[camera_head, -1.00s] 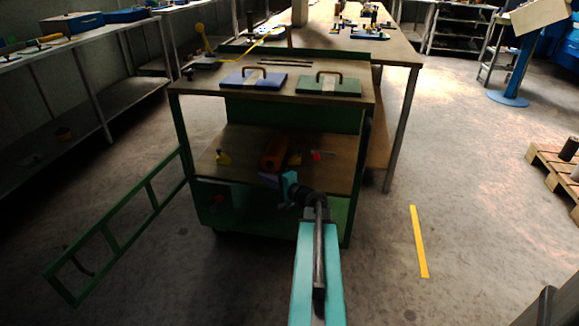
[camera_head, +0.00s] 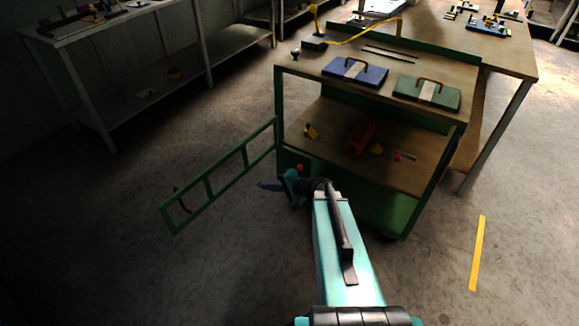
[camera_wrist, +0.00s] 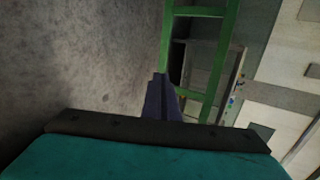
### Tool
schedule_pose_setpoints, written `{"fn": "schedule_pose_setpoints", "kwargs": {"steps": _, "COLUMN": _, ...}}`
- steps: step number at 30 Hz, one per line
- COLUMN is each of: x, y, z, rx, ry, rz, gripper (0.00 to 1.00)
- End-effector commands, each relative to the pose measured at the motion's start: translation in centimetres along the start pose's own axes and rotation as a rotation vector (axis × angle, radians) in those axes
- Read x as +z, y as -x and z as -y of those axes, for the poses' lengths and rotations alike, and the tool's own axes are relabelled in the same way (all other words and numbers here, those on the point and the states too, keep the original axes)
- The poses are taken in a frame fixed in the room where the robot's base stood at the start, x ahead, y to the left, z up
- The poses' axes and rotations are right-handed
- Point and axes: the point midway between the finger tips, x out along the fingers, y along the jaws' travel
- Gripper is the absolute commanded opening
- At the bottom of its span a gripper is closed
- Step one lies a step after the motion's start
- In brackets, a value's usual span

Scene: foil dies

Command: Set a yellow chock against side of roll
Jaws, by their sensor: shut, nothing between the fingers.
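An orange-red roll (camera_head: 361,138) lies on the lower wooden shelf of the green cart. One yellow chock (camera_head: 311,131) stands on that shelf to the left of the roll, apart from it. Another yellow chock (camera_head: 376,149) sits close at the roll's right side; I cannot tell if it touches. My gripper (camera_head: 268,186) is shut and empty, in front of the cart's left end and away from the shelf. In the wrist view its dark fingers (camera_wrist: 161,98) are together, with no roll or chock in sight.
The cart's green gate (camera_head: 222,178) stands swung out to the left, near my gripper. A small red-ended item (camera_head: 397,157) lies right of the roll. Blue (camera_head: 372,76) and green (camera_head: 450,97) cases lie on the cart's top (camera_head: 310,68). Floor to the left is clear.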

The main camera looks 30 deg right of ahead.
Motion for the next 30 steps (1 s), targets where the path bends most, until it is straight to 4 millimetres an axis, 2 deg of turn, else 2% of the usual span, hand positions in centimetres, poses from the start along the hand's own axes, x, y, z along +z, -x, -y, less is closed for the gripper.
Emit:
{"fn": "schedule_pose_setpoints", "kwargs": {"steps": 1, "x": 1.9, "y": -0.1, "z": 0.8, "rx": 0.024, "ry": 0.013, "rz": 0.032, "gripper": 0.00}}
{"fn": "schedule_pose_setpoints", "kwargs": {"steps": 5, "x": 6.0, "y": -1.1, "z": 0.7, "rx": 0.088, "ry": 0.049, "rz": 0.108, "gripper": 0.00}}
{"fn": "schedule_pose_setpoints", "kwargs": {"steps": 10, "x": 11.5, "y": -1.6, "z": 0.1, "rx": 0.177, "ry": 0.103, "rz": 0.210, "gripper": 0.00}}
{"fn": "schedule_pose_setpoints", "kwargs": {"steps": 16, "x": 17.9, "y": -1.2, "z": -1.2, "rx": 0.293, "ry": 0.177, "rz": 0.334, "gripper": 0.00}}
{"fn": "schedule_pose_setpoints", "kwargs": {"steps": 23, "x": 24.7, "y": 0.9, "z": -3.2, "rx": 0.444, "ry": 0.279, "rz": 0.483, "gripper": 0.00}}
{"fn": "schedule_pose_setpoints", "kwargs": {"steps": 30, "x": 30.8, "y": 5.4, "z": -6.2, "rx": 0.635, "ry": 0.412, "rz": 0.648, "gripper": 0.00}}
